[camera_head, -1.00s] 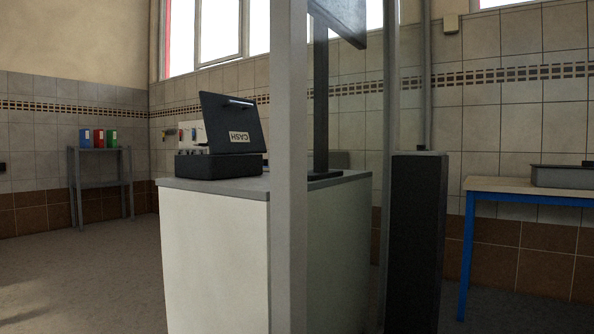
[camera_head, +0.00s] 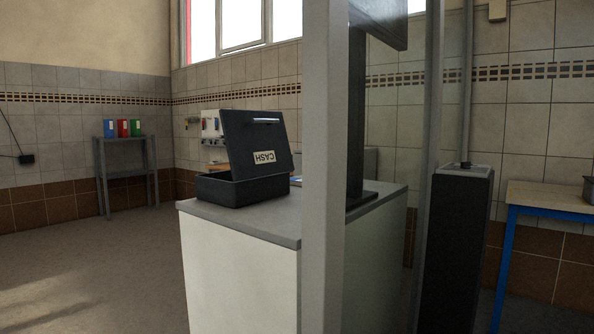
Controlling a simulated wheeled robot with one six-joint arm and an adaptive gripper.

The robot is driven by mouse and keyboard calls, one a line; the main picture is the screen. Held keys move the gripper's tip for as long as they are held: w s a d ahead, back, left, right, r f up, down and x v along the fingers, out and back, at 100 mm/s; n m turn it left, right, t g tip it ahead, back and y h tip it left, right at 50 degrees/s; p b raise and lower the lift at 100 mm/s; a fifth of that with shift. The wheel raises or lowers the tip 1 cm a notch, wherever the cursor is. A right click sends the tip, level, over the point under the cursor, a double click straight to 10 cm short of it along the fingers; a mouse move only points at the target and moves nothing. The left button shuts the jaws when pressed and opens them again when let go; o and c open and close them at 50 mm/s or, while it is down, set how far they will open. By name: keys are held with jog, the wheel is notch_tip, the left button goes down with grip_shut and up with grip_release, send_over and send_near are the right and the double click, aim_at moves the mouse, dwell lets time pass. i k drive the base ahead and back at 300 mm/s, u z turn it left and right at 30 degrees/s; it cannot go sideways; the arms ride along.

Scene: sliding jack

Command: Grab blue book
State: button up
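A blue book (camera_head: 109,129) stands upright at the left end of a row on top of a grey shelf (camera_head: 126,139) against the far left wall. A red book (camera_head: 123,128) and a green book (camera_head: 136,127) stand just to its right. The books are small and far off in the head view. My gripper is not in this view.
A white counter (camera_head: 238,270) stands close in front, bearing an open black cash box (camera_head: 240,188). A grey post (camera_head: 324,170) rises before it. A dark column (camera_head: 455,250) and a blue-legged table (camera_head: 545,200) are at right. The floor (camera_head: 90,265) at left is clear.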

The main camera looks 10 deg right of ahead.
aim_at(293, 181)
jog(key=u, duration=1.3)
jog(key=i, duration=5.3)
jog(key=z, duration=2.75)
jog(key=i, duration=1)
jog(key=z, duration=0.05)
